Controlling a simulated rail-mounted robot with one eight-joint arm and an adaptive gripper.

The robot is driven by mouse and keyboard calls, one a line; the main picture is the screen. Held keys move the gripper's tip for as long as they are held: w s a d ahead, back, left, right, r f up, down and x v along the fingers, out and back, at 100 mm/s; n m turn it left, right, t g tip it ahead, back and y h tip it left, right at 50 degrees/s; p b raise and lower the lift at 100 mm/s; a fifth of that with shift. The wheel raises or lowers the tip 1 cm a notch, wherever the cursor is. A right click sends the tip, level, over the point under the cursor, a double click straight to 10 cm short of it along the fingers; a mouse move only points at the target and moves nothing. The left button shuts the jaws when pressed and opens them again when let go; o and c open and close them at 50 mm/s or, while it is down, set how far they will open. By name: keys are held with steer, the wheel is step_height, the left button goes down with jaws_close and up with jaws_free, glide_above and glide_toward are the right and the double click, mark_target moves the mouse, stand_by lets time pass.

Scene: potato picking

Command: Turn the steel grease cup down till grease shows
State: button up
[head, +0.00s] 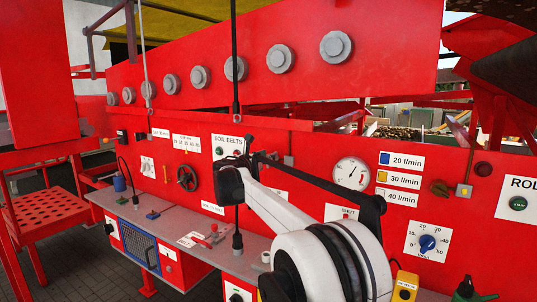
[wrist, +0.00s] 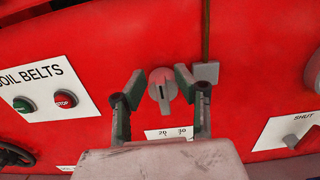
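In the wrist view a small grey metal fitting (wrist: 162,86) stands out from the red panel, round at the top with a narrower slotted part pointing down. It may be the steel grease cup, but I cannot be sure from its shape. My gripper (wrist: 161,82) is open, with one dark finger to the left and one to the right of this fitting. Gaps show on both sides, so no grip shows. No grease is visible. In the head view my own arm covers this part of the panel, and the fitting cannot be made out there.
A white label (wrist: 168,133) with 20 and 30 sits below the fitting. A grey box (wrist: 207,71) with a pipe is close to the right finger. The SOIL BELTS plate (wrist: 45,90) is left, the SHUT plate (wrist: 285,130) right. A shelf (head: 185,232) runs below the panel.

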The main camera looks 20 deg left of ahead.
steer(key=shift+w+d, duration=0.1)
steer(key=shift+w, duration=0.35)
steer(key=shift+s, duration=0.1)
jaws_close()
steer(key=shift+d+f, duration=0.1)
steer(key=m+b, duration=0.1)
steer(key=m, duration=0.1)
steer(key=d+m+b, duration=0.1)
steer(key=m, duration=0.1)
steer(key=m+b, duration=0.1)
steer(key=m, duration=0.1)
steer(key=shift+s+d+f+m, duration=0.15)
steer(key=shift+d+f+m, duration=0.05)
steer(key=shift+f+m, duration=0.1)
steer(key=m, duration=0.3)
steer(key=m+b, duration=0.1)
steer(key=m, duration=0.1)
steer(key=shift+s+d+f, duration=0.1)
steer(key=shift+d+f, duration=0.15)
steer(key=shift+d, duration=0.05)
